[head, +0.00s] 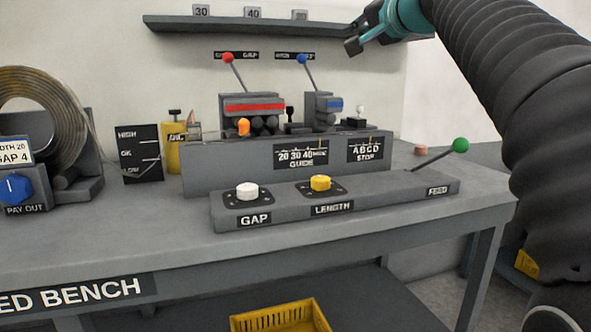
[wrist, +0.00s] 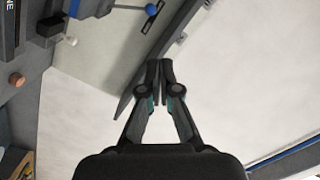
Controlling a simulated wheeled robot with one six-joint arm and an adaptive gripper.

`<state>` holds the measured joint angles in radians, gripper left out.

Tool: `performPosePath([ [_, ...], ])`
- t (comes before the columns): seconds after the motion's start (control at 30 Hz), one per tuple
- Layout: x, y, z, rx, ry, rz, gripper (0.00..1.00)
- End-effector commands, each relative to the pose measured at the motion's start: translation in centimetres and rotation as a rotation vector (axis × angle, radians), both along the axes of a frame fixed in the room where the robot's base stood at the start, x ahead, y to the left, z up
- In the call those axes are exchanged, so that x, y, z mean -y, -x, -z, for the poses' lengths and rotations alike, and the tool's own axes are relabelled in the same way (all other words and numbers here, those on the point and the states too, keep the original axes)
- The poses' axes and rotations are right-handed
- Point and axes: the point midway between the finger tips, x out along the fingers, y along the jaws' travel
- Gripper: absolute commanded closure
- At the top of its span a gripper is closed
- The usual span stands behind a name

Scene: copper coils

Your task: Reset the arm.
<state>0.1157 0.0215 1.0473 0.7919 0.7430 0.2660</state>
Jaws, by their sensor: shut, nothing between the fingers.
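My arm rises along the right side of the head view. My gripper (head: 352,46) is at the top, beside the right end of the wall shelf and above the bench machine, touching nothing that I can make out. In the wrist view my gripper (wrist: 166,66) has its two fingertips together, with nothing between them. Behind the fingers the wrist view shows pale wall and part of the shelf. The blue-ball lever (head: 302,59) stands below and left of my gripper in the head view; its ball (wrist: 151,9) also shows in the wrist view.
The bench (head: 150,250) holds a copper coil (head: 75,110), a red-ball lever (head: 228,58), a green-ball lever (head: 460,145), a white knob (head: 247,190) and a yellow knob (head: 320,183). The wall shelf (head: 230,24) carries numbered blocks. A yellow crate (head: 280,318) sits below.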

Motion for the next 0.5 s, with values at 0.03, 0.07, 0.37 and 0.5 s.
performPosePath([
  [0.03, 0.0, 0.2, 0.7, -0.013, 0.011, 0.003, 1.00],
  [0.07, 0.1, 0.3, 1.0, -0.019, 0.018, 0.006, 1.00],
  [0.37, 0.1, 2.3, 5.5, -0.098, 0.111, 0.018, 1.00],
  [0.5, 0.0, 4.0, 8.6, -0.152, 0.175, 0.019, 1.00],
])
